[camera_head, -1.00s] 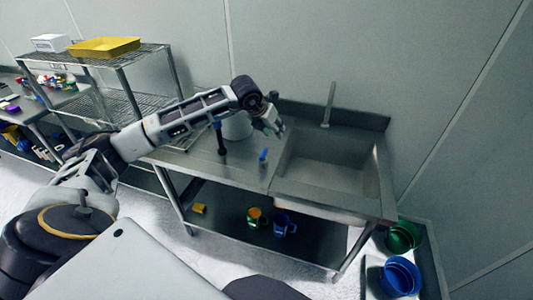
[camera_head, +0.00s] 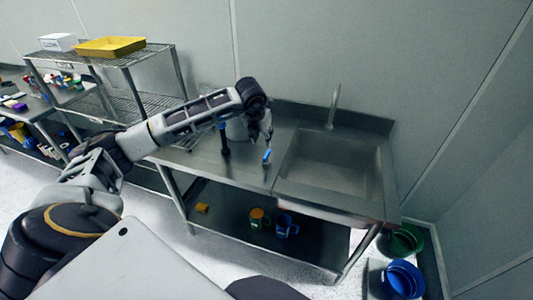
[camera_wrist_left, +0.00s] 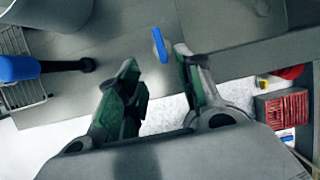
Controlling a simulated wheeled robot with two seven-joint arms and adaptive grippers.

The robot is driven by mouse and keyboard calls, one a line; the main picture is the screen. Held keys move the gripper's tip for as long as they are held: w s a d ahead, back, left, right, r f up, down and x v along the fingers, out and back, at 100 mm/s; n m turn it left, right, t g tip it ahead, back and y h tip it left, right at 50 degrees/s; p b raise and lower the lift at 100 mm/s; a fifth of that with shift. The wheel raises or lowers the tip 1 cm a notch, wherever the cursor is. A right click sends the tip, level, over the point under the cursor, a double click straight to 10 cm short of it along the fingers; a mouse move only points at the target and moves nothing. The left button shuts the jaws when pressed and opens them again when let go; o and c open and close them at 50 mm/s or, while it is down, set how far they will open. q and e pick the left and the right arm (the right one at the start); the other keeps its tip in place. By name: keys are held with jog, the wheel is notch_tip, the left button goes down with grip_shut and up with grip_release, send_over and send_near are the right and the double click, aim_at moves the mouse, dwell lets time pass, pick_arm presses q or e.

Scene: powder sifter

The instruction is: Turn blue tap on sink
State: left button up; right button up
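The blue tap (camera_head: 266,156) is a small blue handle on the steel counter, just left of the sink basin (camera_head: 335,165). The sink's spout (camera_head: 332,107) rises behind the basin. My left gripper (camera_head: 266,140) points down just above the blue tap. In the left wrist view the gripper (camera_wrist_left: 156,62) is open and empty, with the blue tap (camera_wrist_left: 160,46) lying just beyond and between its fingertips. I cannot tell whether a finger touches it. My right gripper is in neither view.
A dark upright thing with a blue top (camera_head: 223,138) stands on the counter left of the tap. A grey round container (camera_head: 236,130) is behind my left wrist. Coloured cups (camera_head: 258,218) sit on the lower shelf. Blue (camera_head: 403,280) and green buckets are at right.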

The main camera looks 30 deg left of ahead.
aim_at(267, 153)
pick_arm(q)
jog(key=shift+p+x, duration=1.4)
jog(key=shift+x, duration=5.3)
jog(key=shift+w, duration=0.1)
grip_shut()
